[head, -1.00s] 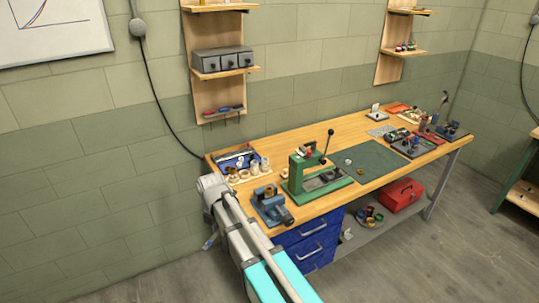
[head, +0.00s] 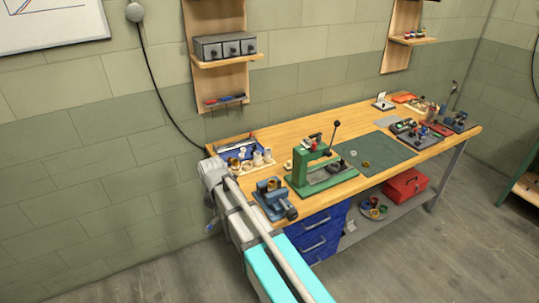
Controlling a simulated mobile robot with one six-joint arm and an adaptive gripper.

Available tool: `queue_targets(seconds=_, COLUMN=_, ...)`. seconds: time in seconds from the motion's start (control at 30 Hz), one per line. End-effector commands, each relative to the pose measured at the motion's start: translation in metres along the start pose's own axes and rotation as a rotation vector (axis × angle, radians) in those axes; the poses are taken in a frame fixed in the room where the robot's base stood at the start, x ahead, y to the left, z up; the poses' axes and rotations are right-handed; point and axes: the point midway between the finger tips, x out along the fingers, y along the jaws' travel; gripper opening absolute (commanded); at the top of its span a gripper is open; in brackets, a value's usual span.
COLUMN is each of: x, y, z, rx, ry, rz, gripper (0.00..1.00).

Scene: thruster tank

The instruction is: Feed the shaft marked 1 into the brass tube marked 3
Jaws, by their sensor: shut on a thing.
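My arm (head: 236,212) reaches up from the bottom of the head view to the bench's left end. Its end is turned away behind its own links, and my gripper is not visible. A brass-coloured ring-shaped end (head: 272,184) shows at the top of the blue vise (head: 271,201) at the bench's front left. No number can be read on it, so I cannot tell if it is the tube marked 3. The shaft marked 1 cannot be made out.
A green lever press (head: 312,176) stands right of the vise. Behind are a wooden rack of round parts (head: 256,165) and a blue tray (head: 238,147). A dark green mat (head: 385,150) lies mid-bench, mostly clear. Several devices crowd the right end. A red toolbox (head: 408,185) sits below.

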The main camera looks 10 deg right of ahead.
Motion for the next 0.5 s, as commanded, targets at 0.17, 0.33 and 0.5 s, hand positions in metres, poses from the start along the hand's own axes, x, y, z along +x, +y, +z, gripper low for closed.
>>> queue_targets(seconds=0.17, x=0.006, y=-0.005, z=0.017, rx=0.032, ry=-0.045, rz=-0.001, gripper=0.00)
queue_targets(seconds=0.33, x=0.015, y=-0.015, z=0.052, rx=0.105, ry=-0.169, rz=-0.009, gripper=0.00)
queue_targets(seconds=0.5, x=0.017, y=-0.026, z=0.091, rx=0.197, ry=-0.349, rz=-0.035, gripper=0.00)
